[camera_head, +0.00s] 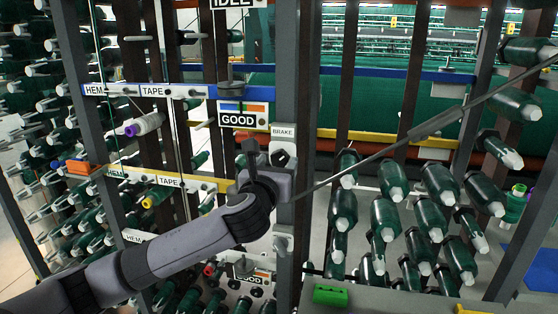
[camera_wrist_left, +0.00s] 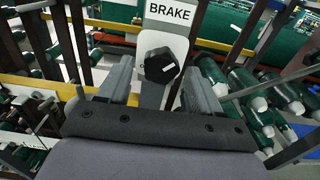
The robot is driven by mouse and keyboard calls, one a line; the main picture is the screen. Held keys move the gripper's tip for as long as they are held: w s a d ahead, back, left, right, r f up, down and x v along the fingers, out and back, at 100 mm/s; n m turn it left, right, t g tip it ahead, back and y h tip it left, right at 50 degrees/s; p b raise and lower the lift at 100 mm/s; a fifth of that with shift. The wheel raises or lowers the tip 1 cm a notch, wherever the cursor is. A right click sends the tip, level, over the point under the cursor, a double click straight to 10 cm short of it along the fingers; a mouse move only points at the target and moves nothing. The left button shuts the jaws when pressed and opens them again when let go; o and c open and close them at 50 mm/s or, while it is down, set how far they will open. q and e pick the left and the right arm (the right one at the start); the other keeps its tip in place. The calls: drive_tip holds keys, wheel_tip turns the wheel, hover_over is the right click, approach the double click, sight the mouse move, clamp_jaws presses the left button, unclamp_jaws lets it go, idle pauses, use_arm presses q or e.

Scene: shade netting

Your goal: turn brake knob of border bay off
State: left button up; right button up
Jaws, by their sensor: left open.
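The brake knob (camera_wrist_left: 160,65) is black and many-sided with a short white mark. It sits on a pale plate under a white BRAKE label (camera_wrist_left: 170,12). In the head view the knob (camera_head: 281,158) shows below the small BRAKE label (camera_head: 283,132) on a grey post. In the left wrist view my left gripper (camera_wrist_left: 158,72) is open, with one finger on each side of the knob; contact cannot be told. In the head view my left gripper (camera_head: 262,165) is just left of the knob, partly hidden by its own wrist. My right gripper is not in view.
A GOOD sign (camera_head: 238,120) hangs above left of the knob. Green yarn cones (camera_head: 387,215) on racks fill the right. A dark slanting rod (camera_head: 430,125) passes right of the post. A green box (camera_head: 330,294) lies on the ledge below.

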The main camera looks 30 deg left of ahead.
use_arm(q)
drive_tip(key=shift+x, duration=0.9)
drive_tip(key=c, duration=1)
drive_tip(key=shift+d+f, duration=0.1)
drive_tip(key=shift+c, duration=0.2)
